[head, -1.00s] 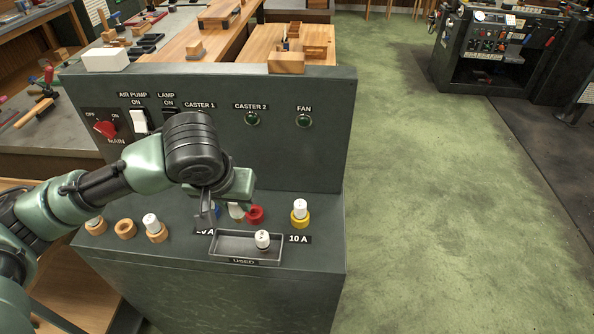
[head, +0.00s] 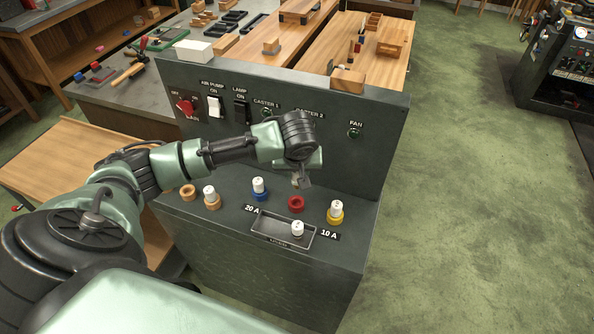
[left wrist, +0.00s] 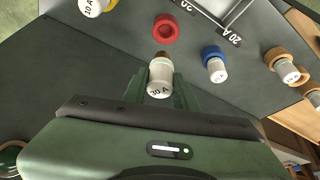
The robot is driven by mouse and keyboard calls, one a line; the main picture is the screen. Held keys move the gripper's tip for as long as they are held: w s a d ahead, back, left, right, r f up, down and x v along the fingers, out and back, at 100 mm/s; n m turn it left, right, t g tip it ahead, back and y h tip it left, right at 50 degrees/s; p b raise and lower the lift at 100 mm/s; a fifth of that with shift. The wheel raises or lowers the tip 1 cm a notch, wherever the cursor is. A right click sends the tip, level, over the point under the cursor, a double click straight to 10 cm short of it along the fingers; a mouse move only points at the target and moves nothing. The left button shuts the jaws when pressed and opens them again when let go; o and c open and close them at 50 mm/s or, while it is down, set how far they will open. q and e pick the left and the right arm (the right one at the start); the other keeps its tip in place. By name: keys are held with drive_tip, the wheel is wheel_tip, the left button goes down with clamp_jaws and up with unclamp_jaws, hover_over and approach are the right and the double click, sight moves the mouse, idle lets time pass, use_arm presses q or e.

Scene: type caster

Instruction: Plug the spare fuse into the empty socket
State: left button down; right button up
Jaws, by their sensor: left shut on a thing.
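In the head view the fuse is mostly hidden by the gripper. The empty red socket (head: 296,204) lies just in front of and below the gripper. It also shows in the left wrist view (left wrist: 156,31), close to the fuse's brown end but apart from it in the picture. My right gripper is not in view.
White fuses stand in the blue socket (head: 259,195), the yellow socket (head: 335,218) and an orange socket (head: 212,204). A tray (head: 270,236) holds a white fuse (head: 297,228). The upright switch panel (head: 378,150) stands close behind.

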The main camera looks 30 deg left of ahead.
sight(296, 184)
use_arm(q)
drive_tip(key=shift+s+a+r+p, duration=0.1)
drive_tip(key=shift+p, duration=0.3)
drive_tip(key=shift+f, duration=0.25)
wheel_tip(296, 184, down, 3)
drive_tip(key=shift+f+b, duration=0.2)
drive_tip(key=shift+b, duration=0.6)
drive_tip(key=shift+f+b, duration=0.35)
drive_tip(key=shift+f, duration=0.7)
drive_tip(key=shift+p, duration=0.5)
